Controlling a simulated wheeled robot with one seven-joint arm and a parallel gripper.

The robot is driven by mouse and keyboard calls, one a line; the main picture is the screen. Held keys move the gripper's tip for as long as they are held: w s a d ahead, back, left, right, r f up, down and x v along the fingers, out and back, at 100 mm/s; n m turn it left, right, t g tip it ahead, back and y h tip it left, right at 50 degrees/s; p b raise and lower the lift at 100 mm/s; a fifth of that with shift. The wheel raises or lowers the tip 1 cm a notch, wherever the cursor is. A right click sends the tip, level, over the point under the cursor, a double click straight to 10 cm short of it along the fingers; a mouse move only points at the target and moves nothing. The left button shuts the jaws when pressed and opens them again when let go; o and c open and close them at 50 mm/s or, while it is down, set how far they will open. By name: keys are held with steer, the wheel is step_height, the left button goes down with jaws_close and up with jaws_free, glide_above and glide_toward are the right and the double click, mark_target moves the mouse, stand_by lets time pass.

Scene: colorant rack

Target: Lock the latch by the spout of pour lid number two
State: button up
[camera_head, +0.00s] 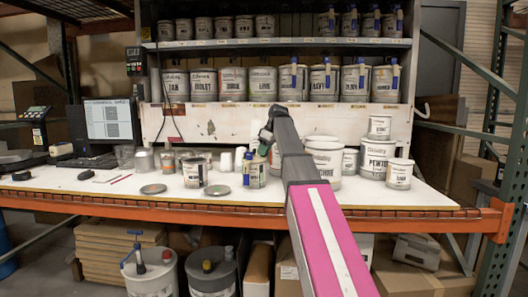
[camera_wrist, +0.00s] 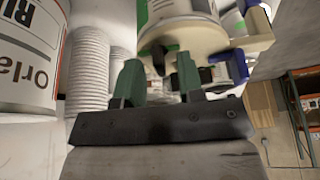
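A can with a cream pour lid (camera_wrist: 185,38) fills the upper middle of the wrist view. A blue latch (camera_wrist: 235,68) sits at the lid's right side, beside a cream projecting part (camera_wrist: 258,42). My gripper (camera_wrist: 159,78) has its two green fingers apart, at the near edge of this lid, with a small dark part of the lid between their tips. I cannot tell whether they touch it. The blue latch is right of the fingers. In the head view a can with a blue part (camera_head: 254,170) stands on the bench just below my gripper (camera_head: 265,136). No lid number is readable.
A white can (camera_wrist: 25,55) and stacked white cups (camera_wrist: 88,60) are close on the left in the wrist view. Larger white cans (camera_head: 324,160) stand right of my arm. Shelves (camera_head: 275,43) of colorant cans rise behind. The bench's front left (camera_head: 70,184) has free room.

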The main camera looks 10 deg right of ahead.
steer(key=shift+f, duration=0.1)
jaws_close()
steer(key=shift+m, duration=0.3)
steer(key=shift+s+a+m+t+h, duration=0.1)
steer(key=shift+m+t+h, duration=0.3)
steer(key=shift+m, duration=0.8)
steer(key=m, duration=0.2)
steer(key=m+t+h, duration=0.1)
steer(key=m, duration=0.1)
steer(key=shift+a+m+h, duration=0.1)
steer(key=shift+m+h, duration=0.2)
steer(key=m+h, duration=0.1)
steer(key=m, duration=0.3)
steer(key=shift+h, duration=0.4)
steer(key=shift+m+h, duration=0.5)
steer(key=shift+m, duration=1.2)
